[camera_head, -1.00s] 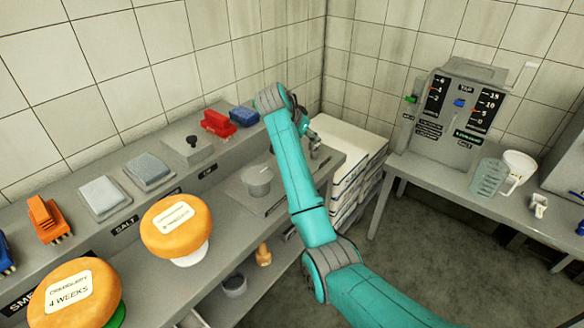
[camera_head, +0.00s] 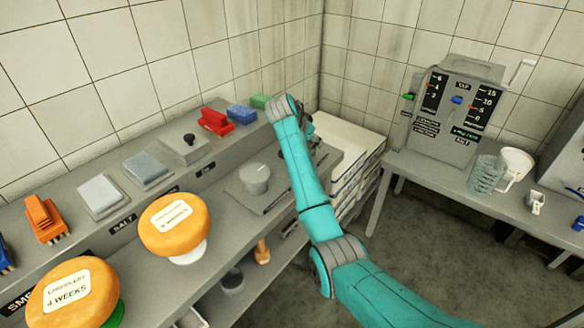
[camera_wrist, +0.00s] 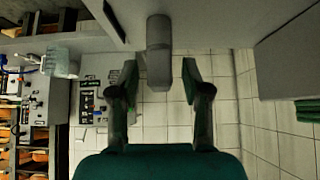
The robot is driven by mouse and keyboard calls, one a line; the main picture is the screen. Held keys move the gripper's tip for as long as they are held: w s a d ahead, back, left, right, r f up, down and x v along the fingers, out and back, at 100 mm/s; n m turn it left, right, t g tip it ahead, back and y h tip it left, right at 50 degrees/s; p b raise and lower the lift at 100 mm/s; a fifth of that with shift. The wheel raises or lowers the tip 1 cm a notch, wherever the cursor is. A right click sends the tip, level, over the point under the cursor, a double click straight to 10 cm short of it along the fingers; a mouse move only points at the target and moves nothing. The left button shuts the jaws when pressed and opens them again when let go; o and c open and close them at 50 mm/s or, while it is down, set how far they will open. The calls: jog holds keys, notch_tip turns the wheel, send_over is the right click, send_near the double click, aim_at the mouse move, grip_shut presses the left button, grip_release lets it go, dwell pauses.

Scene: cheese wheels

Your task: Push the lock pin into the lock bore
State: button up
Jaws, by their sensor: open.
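In the wrist view a grey rounded cylinder (camera_wrist: 158,48) juts from the top edge, beside a flat grey surface. It may be the lock pin, but I cannot be sure. My gripper (camera_wrist: 158,72) is open, with one finger on each side of the cylinder's end and a visible gap on both sides. In the head view my gripper is mostly hidden behind my teal arm, at the right end of the grey bench (camera_head: 218,217). I cannot make out the lock bore in either view.
A grey pot (camera_head: 254,180) stands on the bench left of my arm. Orange cheese wheels (camera_head: 174,225) are farther left. Red (camera_head: 215,121), blue (camera_head: 243,114) and green (camera_head: 259,101) blocks sit on the back ledge. A white stack (camera_head: 352,150) stands behind my arm.

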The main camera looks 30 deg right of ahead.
grip_shut()
jog(key=shift+r, duration=2.8)
jog(key=shift+r, duration=1.5)
